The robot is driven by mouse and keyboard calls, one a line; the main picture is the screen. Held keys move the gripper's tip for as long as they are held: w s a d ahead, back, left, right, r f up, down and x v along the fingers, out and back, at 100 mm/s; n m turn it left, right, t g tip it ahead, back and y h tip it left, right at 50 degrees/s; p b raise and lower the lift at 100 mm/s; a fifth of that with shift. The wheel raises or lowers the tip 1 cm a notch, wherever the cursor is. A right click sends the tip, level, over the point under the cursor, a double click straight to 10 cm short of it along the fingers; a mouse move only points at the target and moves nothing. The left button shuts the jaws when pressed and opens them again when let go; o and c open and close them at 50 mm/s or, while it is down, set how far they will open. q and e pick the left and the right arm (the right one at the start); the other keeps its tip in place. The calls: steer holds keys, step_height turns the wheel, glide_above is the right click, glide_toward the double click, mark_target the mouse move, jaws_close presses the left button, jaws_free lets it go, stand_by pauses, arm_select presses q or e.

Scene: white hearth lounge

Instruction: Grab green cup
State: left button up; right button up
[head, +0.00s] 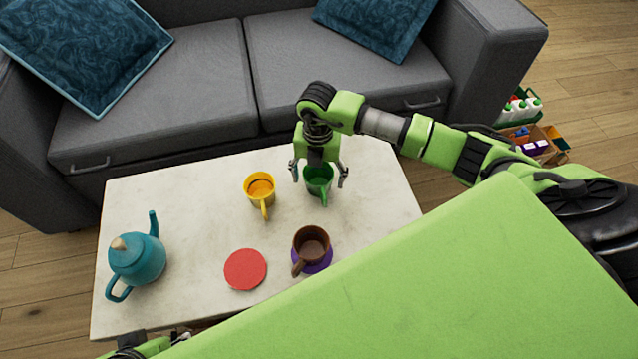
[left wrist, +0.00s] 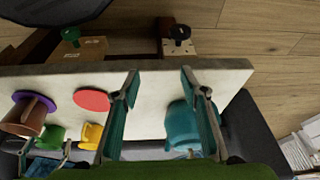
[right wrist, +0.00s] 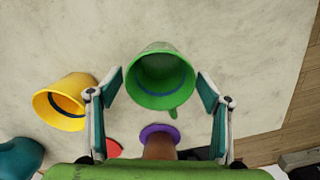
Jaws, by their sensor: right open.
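The green cup (head: 319,188) stands on the white table's far right part, its handle toward me in the head view. My right gripper (head: 319,175) is above it, open, with one finger on each side of the cup. In the right wrist view the cup (right wrist: 161,80) shows its mouth between the open fingers, with gaps visible on both sides; I see no contact. My left gripper (left wrist: 158,85) is open and empty near the table's near edge; in the left wrist view the teal teapot (left wrist: 184,125) appears beyond and between its fingers.
On the table (head: 200,215), a yellow cup (head: 259,188) stands left of the green cup. A brown mug (head: 311,246) on a purple coaster (head: 318,266) is nearer me. A red coaster (head: 245,269) lies flat. A grey sofa (head: 180,95) borders the far side.

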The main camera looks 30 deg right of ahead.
steer(key=c, duration=1.3)
